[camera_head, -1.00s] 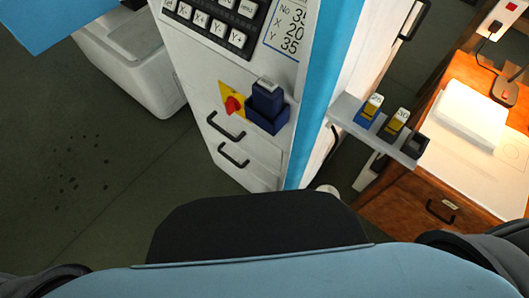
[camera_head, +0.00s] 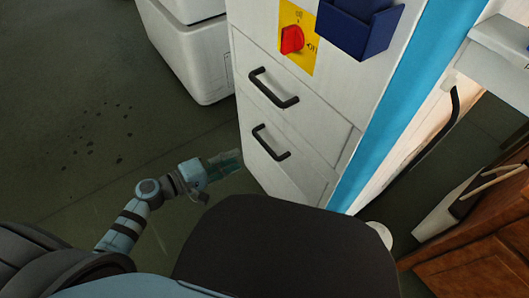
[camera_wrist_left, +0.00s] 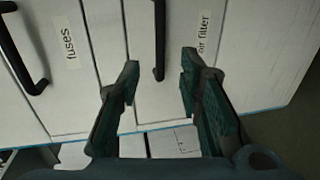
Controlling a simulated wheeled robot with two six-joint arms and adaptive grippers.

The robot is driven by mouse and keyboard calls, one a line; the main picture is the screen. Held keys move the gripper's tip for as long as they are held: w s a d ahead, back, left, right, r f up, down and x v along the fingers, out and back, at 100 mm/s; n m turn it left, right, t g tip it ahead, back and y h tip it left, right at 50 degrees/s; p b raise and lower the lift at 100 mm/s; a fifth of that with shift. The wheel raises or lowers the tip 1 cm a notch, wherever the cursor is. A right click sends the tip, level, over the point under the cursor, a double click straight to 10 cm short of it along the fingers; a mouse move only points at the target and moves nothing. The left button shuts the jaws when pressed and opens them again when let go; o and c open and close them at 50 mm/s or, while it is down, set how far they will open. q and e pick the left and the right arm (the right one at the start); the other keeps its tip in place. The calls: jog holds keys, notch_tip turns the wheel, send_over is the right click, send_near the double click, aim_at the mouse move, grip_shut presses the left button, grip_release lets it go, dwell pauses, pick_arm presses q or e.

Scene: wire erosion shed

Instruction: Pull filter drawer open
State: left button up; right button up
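The filter drawer (camera_head: 289,173) is the lower white drawer in the cabinet front, with a black bar handle (camera_head: 270,142). It looks shut. In the left wrist view its handle (camera_wrist_left: 159,40) hangs into the gap between my fingers, and a label (camera_wrist_left: 203,35) ending in "filter" shows beside it, partly hidden by a finger. My left gripper (camera_head: 234,160) is left of and slightly below the handle in the head view. In the left wrist view my left gripper (camera_wrist_left: 159,68) is open and empty; contact with the handle cannot be told. My right gripper is out of view.
The "fuses" drawer handle (camera_wrist_left: 22,50) is close by; in the head view this upper handle (camera_head: 272,88) is above. A red switch (camera_head: 292,39) and blue holder (camera_head: 360,27) are higher up. A white bin (camera_head: 190,55) stands left. Floor before the drawers is clear.

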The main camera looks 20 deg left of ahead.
aim_at(265, 144)
pick_arm(q)
jog(key=b+x, duration=0.2)
jog(key=x, duration=1)
jog(key=shift+w+d, duration=0.1)
jog(key=shift+w, duration=0.05)
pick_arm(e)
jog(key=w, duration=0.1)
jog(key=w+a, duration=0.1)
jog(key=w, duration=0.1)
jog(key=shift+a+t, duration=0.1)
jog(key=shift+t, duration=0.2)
pick_arm(q)
grip_shut()
